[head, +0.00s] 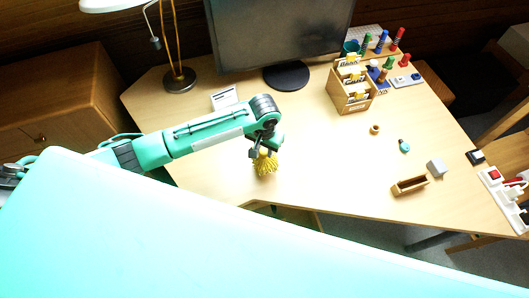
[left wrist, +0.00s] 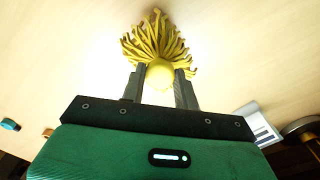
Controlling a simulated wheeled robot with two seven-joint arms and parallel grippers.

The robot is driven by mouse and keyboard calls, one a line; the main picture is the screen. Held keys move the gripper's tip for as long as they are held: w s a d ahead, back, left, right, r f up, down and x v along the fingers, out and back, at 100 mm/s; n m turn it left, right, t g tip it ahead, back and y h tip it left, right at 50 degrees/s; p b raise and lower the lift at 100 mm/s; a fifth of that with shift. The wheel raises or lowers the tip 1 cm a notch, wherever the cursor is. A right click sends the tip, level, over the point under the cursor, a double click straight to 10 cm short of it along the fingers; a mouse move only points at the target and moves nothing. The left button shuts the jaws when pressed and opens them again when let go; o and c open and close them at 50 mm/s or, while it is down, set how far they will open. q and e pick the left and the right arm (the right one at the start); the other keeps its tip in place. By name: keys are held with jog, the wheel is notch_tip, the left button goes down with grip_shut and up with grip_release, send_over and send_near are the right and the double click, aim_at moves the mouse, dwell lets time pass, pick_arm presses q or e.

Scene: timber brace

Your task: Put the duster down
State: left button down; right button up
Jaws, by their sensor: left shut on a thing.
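The yellow duster (head: 265,163) with its stringy head hangs below my left gripper (head: 262,149) over the left-middle part of the desk in the head view. In the left wrist view the duster (left wrist: 158,45) sits between the two dark fingers of my left gripper (left wrist: 160,80), which are shut on its rounded yellow base. The strands fan out beyond the fingertips over the bare desk top. I cannot tell whether the strands touch the desk. My right gripper is not in view.
The desk (head: 330,180) is clear around the duster. A monitor (head: 280,35), a lamp (head: 180,78) and a small white card (head: 225,97) stand behind. A wooden organizer (head: 350,92), a wooden tray (head: 410,186), a grey block (head: 436,167) and a power strip (head: 503,198) lie to the right.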

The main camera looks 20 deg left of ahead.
aim_at(264, 150)
pick_arm(q)
jog(key=shift+f, duration=2.05)
jog(key=c, duration=1)
grip_release()
jog(key=shift+f, duration=0.15)
jog(key=shift+c, duration=0.2)
notch_tip(264, 150, up, 11)
jog(key=shift+r+b, duration=0.15)
jog(key=shift+b, duration=0.35)
jog(key=shift+r, duration=0.5)
